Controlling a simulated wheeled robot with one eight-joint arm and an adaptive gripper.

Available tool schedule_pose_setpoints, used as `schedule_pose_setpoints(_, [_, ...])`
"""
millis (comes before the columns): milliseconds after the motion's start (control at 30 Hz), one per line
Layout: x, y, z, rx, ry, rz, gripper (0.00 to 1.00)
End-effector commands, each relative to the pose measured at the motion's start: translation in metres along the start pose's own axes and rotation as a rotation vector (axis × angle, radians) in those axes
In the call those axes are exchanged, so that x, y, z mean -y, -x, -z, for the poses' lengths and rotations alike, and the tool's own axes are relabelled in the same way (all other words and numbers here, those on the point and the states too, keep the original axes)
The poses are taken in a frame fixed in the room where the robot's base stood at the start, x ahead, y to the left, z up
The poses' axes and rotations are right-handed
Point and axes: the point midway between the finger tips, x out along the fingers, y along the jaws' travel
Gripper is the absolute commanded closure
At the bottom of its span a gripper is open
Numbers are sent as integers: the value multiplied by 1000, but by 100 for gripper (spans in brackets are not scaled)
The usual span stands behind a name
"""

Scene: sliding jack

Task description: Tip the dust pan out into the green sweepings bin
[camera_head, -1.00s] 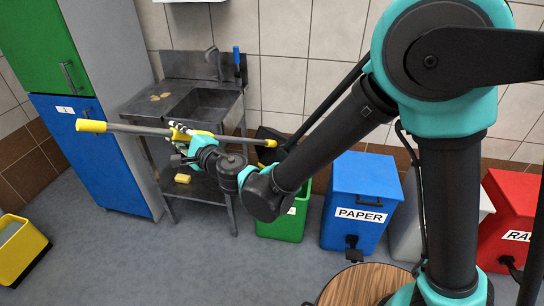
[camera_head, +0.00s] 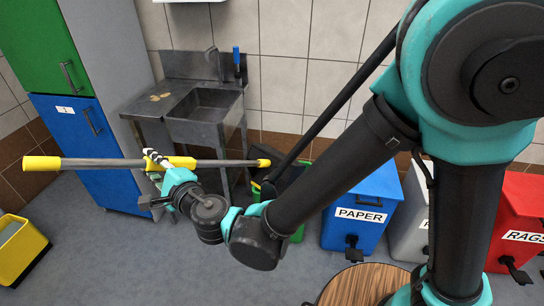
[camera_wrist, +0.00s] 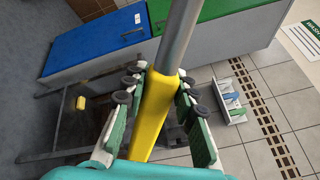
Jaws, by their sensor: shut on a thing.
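My gripper (camera_head: 168,164) is shut on the yellow grip of a long grey handle (camera_head: 100,163), at the left of the head view. The wrist view shows the fingers (camera_wrist: 161,88) on both sides of the yellow grip (camera_wrist: 153,115). The handle lies nearly level, with yellow ends. A black shape, seemingly the dust pan (camera_head: 286,181), is by its right end, partly behind my arm. I cannot see what the pan holds. The green bin (camera_head: 297,236) stands on the floor below that, mostly hidden by my arm and the black shape.
A blue PAPER bin (camera_head: 362,212), a grey-white bin (camera_head: 408,225) and a red RAGS bin (camera_head: 518,215) stand to the right. A metal sink (camera_head: 203,105) is behind the handle. A green-and-blue cabinet (camera_head: 85,140) and yellow bin (camera_head: 20,250) are left. A round wooden top (camera_head: 358,285) is in front.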

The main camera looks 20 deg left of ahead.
Motion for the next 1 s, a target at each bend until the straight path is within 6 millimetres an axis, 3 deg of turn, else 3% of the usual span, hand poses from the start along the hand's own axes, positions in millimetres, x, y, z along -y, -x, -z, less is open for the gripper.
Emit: schedule_pose_setpoints(1000, [-57, 66, -100, 3, 5, 0, 100])
